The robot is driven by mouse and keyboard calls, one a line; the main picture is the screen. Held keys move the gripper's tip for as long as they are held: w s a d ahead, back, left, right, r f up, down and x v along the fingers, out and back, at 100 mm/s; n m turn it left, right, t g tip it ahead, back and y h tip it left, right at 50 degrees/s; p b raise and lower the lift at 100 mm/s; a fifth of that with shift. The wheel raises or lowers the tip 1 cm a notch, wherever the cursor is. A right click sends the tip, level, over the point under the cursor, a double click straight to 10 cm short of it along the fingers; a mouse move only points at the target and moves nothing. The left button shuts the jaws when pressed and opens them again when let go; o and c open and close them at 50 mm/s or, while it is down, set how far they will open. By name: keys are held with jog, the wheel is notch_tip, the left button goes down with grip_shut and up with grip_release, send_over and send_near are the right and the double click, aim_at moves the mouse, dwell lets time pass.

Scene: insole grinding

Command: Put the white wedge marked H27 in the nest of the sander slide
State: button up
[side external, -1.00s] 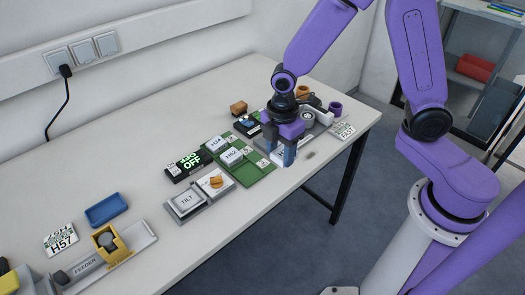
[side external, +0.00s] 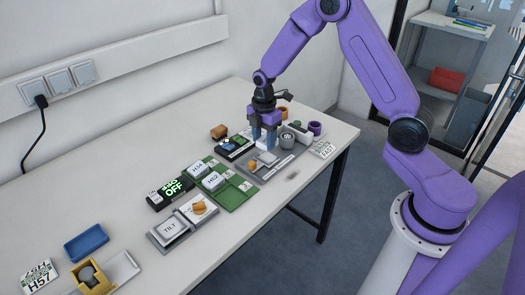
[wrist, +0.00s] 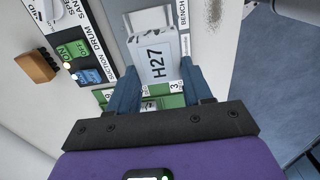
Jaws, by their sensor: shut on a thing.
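The white wedge marked H27 (wrist: 152,62) is between the two blue fingers of my gripper (wrist: 163,88) in the wrist view, its label facing the camera. My gripper (side external: 264,134) is shut on it, above the far part of the sander station in the side view. The nest is not clearly visible, and I cannot tell whether the wedge touches anything below.
A green mat (side external: 234,196) carries white wedges marked H34 (side external: 197,169) and H62 (side external: 213,181). A grey drum (side external: 287,141) stands right of my gripper. The black switch box (side external: 236,146) is to its left. An orange-brown block (side external: 218,131) and a purple cup (side external: 315,128) are nearby.

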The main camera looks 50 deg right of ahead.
jog(key=shift+w+d+f, duration=0.25)
jog(key=shift+d, duration=0.35)
jog(key=shift+w+d+f, duration=0.25)
jog(key=shift+d, duration=0.3)
jog(key=shift+f, duration=2.2)
jog(key=shift+f, duration=0.6)
jog(key=o, duration=1.1)
jog(key=shift+r, duration=3.5)
